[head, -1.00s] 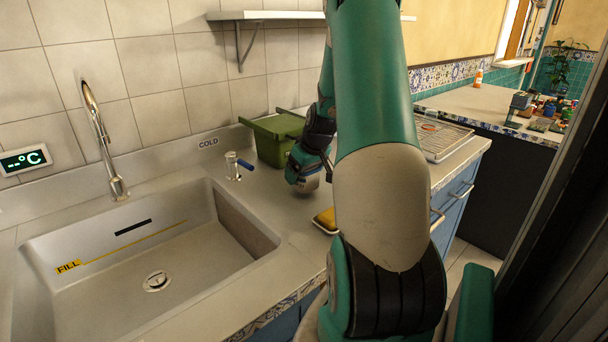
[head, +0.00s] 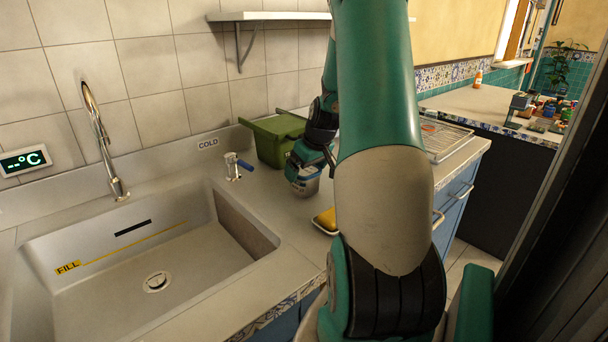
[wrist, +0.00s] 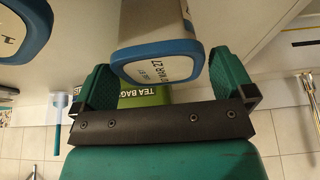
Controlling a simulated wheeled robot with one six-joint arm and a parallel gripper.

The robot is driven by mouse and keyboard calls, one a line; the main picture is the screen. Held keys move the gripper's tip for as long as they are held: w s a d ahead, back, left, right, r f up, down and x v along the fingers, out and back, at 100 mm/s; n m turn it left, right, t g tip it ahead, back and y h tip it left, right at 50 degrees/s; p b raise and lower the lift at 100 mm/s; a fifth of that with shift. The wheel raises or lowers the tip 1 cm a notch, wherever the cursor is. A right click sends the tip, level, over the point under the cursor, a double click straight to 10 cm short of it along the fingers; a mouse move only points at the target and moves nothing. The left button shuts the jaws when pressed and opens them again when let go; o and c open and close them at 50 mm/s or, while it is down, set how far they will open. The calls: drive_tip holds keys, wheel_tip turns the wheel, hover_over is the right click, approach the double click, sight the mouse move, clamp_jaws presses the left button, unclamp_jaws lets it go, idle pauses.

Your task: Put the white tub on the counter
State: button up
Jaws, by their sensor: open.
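My gripper (wrist: 165,95) is open in the wrist view, with one teal finger on each side of a white tub (wrist: 158,28) with a blue rim and dark lettering. The fingers lie beside the tub; I cannot tell whether either touches it. In the head view my arm hides most of this place, and the gripper (head: 304,180) is low over the counter (head: 275,205), right of the sink. A second white container (wrist: 12,38) with a blue rim is cut off at the left of the wrist view.
A green bin (head: 272,140) stands behind the gripper; its tea bags label shows in the wrist view. The sink (head: 140,260), cold tap (head: 233,167) and a yellow sponge (head: 325,218) are close by. A wire rack (head: 445,138) lies to the right.

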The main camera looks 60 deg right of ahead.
drive_tip(key=v, duration=0.9)
drive_tip(key=w+a+r+n+y, duration=0.2)
drive_tip(key=w+a, duration=0.1)
drive_tip(key=a, duration=0.9)
drive_tip(key=w+a+r+n+y, duration=0.15)
drive_tip(key=w+a, duration=0.25)
drive_tip(key=a, duration=0.8)
drive_tip(key=s+a+n+g+y, duration=0.1)
drive_tip(key=s+a+n+g, duration=0.1)
drive_tip(key=s+a, duration=0.6)
drive_tip(key=s+a+n+g+y, duration=0.1)
drive_tip(key=s+a+n, duration=0.4)
drive_tip(key=a, duration=1.1)
drive_tip(key=s+g, duration=0.1)
drive_tip(key=s, duration=0.2)
drive_tip(key=shift+s+r, duration=0.3)
drive_tip(key=shift+s, duration=0.05)
